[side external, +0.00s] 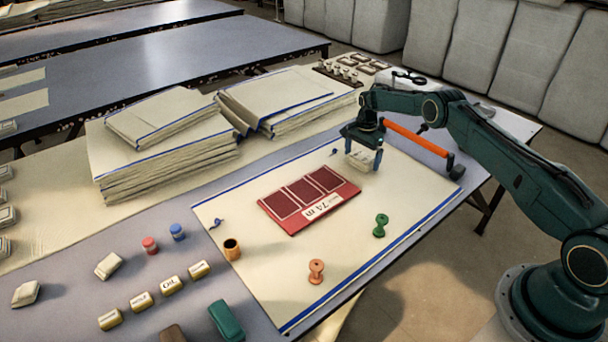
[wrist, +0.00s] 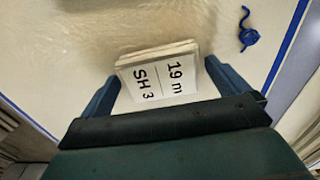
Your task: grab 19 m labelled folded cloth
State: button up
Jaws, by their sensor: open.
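The folded cloth (wrist: 160,74) is a small cream bundle with a white label reading "19 m" and "SH 3" in the wrist view. In the side view the cloth (side external: 361,156) is at the far end of the cream sheet with blue edges (side external: 400,205). My gripper (side external: 364,160) points down over it, open, with one blue finger on each side. In the wrist view the fingers of my gripper (wrist: 160,88) flank the cloth. I cannot tell whether they touch it.
A red panel labelled "7A m" (side external: 310,197) lies mid-sheet. A green spool (side external: 380,225), an orange spool (side external: 316,271) and a brown cup (side external: 232,249) stand around it. An orange-handled tool (side external: 415,138) lies behind my gripper. Cloth stacks (side external: 165,165) stand left.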

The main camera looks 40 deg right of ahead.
aim_at(362, 156)
jog(key=shift+f, duration=0.25)
dwell(0.3)
jog(key=c, duration=0.8)
jog(key=shift+r, duration=0.15)
notch_tip(362, 156, up, 20)
jog(key=shift+f, duration=0.1)
dwell(0.6)
